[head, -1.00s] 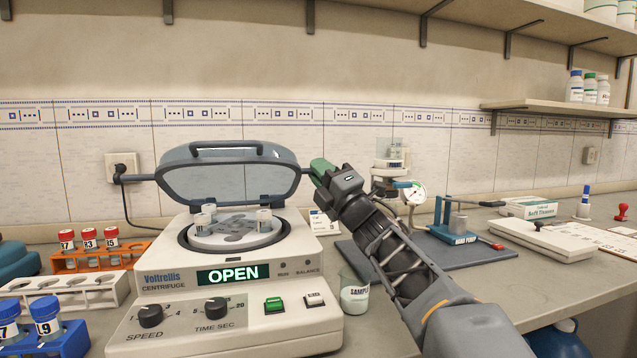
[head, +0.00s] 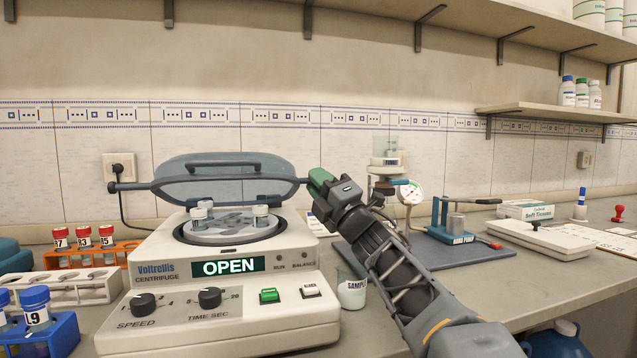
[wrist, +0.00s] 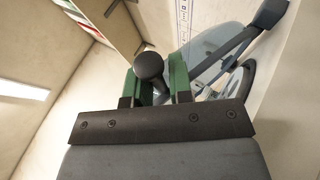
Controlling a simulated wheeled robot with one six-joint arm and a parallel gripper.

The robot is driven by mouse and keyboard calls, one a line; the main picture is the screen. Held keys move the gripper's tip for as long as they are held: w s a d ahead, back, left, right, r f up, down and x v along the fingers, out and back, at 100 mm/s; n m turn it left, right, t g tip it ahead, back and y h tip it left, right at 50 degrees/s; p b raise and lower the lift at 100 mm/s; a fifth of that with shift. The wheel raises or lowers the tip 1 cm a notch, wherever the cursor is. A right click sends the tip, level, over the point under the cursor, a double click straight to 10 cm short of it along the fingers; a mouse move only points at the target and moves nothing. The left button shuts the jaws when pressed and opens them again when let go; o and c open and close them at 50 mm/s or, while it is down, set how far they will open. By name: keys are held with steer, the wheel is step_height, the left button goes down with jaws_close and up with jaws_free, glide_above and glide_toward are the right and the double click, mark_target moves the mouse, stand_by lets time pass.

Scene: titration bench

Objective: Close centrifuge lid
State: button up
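The centrifuge (head: 215,290) stands at the left of the bench with its display reading OPEN. The exact contact is partly hidden.
The rotor (head: 232,228) with several tubes sits in the open bowl. A sample beaker (head: 351,292) stands close to the centrifuge's right side, below my arm. Tube racks (head: 90,255) crowd its left. A balance and hand pump (head: 455,225) stand to the right.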

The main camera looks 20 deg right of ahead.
steer(key=o, duration=0.3)
steer(key=v, duration=0.7)
steer(key=shift+s, duration=0.2)
steer(key=shift+d+f, duration=0.1)
steer(key=shift+c, duration=0.4)
